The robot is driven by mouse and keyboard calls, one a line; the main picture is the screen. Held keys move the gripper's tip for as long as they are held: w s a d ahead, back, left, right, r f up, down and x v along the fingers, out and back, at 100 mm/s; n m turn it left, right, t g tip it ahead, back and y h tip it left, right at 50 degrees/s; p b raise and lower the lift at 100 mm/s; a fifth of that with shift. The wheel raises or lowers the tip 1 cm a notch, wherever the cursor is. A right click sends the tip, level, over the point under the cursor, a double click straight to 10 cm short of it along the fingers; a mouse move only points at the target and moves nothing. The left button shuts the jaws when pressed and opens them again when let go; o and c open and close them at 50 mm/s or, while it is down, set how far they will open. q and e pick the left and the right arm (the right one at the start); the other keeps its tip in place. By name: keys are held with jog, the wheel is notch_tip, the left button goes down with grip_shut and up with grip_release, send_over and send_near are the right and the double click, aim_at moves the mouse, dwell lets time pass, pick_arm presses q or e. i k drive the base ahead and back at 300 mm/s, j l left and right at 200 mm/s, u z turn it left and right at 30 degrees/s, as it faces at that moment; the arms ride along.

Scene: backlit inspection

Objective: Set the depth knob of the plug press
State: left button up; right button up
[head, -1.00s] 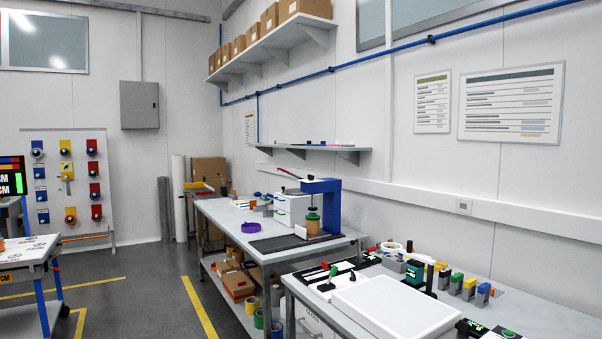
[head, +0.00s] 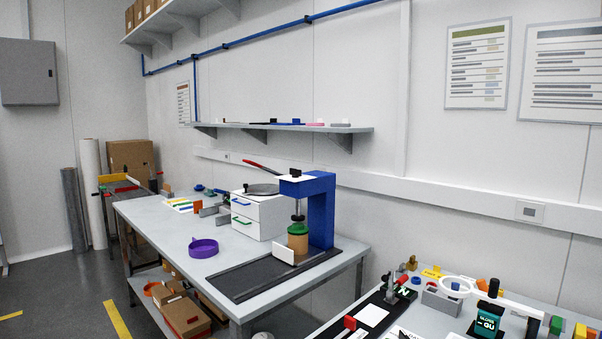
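The plug press (head: 321,208) stands on the grey bench at the middle of the head view. It has a blue frame, a red lever (head: 262,167) pointing up to the left and a dark ram. A green and tan cylinder (head: 298,239) sits under the ram. A small black knob-like part (head: 296,173) shows on top of the press head; I cannot tell whether it is the depth knob or how it is set. Neither of my grippers is in view.
The bench (head: 160,221) also holds a purple ring dish (head: 203,248), a white drawer unit (head: 258,216) and a black mat (head: 237,284). A nearer table (head: 452,318) at lower right is crowded with small parts. Bare floor lies at the left.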

aim_at(295, 172)
jog(key=i+j+u, duration=0.1)
jog(key=i+j, duration=1.25)
jog(key=i, duration=0.1)
